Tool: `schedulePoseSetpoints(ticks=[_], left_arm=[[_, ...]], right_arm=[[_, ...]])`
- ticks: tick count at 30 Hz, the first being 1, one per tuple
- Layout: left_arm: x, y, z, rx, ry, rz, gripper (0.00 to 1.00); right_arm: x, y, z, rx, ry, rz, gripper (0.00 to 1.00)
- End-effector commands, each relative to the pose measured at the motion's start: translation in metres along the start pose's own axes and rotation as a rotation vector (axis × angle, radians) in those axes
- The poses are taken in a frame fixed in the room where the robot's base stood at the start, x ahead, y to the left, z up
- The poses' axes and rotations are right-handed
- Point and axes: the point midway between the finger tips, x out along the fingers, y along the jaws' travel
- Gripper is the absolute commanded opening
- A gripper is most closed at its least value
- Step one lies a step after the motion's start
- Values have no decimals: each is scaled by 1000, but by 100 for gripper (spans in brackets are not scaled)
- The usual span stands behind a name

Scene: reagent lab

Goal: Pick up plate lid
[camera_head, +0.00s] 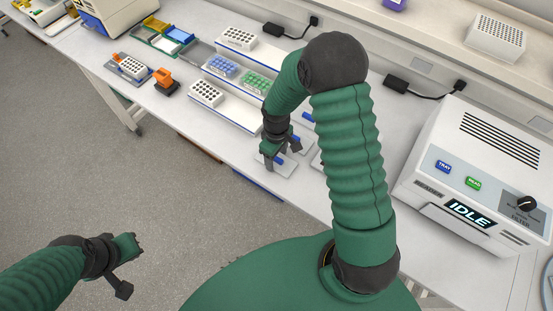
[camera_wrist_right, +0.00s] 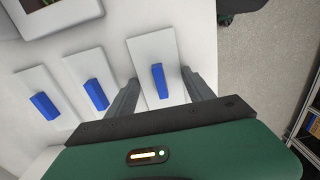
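Three flat white lids with blue bar handles lie in a row in the right wrist view: a left lid (camera_wrist_right: 30,78), a middle lid (camera_wrist_right: 80,66) and a right lid (camera_wrist_right: 146,46). My right gripper (camera_wrist_right: 160,77) is open, with its fingers apart on either side of the right lid's blue handle (camera_wrist_right: 157,82). I cannot tell whether they touch the lid. In the head view, my right gripper (camera_head: 272,158) is low over a pale lid (camera_head: 286,168) near the bench's front edge. My left gripper (camera_head: 132,246) is over the floor, far from the bench; its fingers are too small to read.
A white machine reading IDLE (camera_head: 468,214) stands on the bench at right. Racks with blue tubes (camera_head: 222,67) and green tubes (camera_head: 255,84) stand on a stepped white stand left of my right arm. A small orange object (camera_head: 164,77) is farther left. My right arm hides part of the bench.

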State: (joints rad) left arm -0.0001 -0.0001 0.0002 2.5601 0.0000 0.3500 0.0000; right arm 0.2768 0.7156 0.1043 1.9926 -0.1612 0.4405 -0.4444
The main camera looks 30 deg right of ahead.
Motion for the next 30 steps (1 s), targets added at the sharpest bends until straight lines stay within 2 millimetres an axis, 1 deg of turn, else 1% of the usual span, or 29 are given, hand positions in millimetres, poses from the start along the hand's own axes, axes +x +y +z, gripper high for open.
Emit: schedulePoseSetpoints(ticks=[1,8,9,15,19,23,26,30], left_arm=[[0,0,0,0,0,0,0],[0,0,0,0,0,0,0],[0,0,0,0,0,0,0],[0,0,0,0,0,0,0],[2,0,0,0,0,0,0],[5,0,1,0,0,0,0],[8,0,2,0,0,0,0],[16,0,4,0,0,0,0]], right_arm=[[0,0,0,0,0,0,53],[0,0,0,0,1,0,23],[0,0,0,0,1,0,22],[-1,1,0,0,1,0,21],[-6,1,0,0,2,1,21],[-19,1,0,0,3,1,21],[-34,1,-1,1,5,3,21],[-35,-14,-24,-6,2,1,21]])
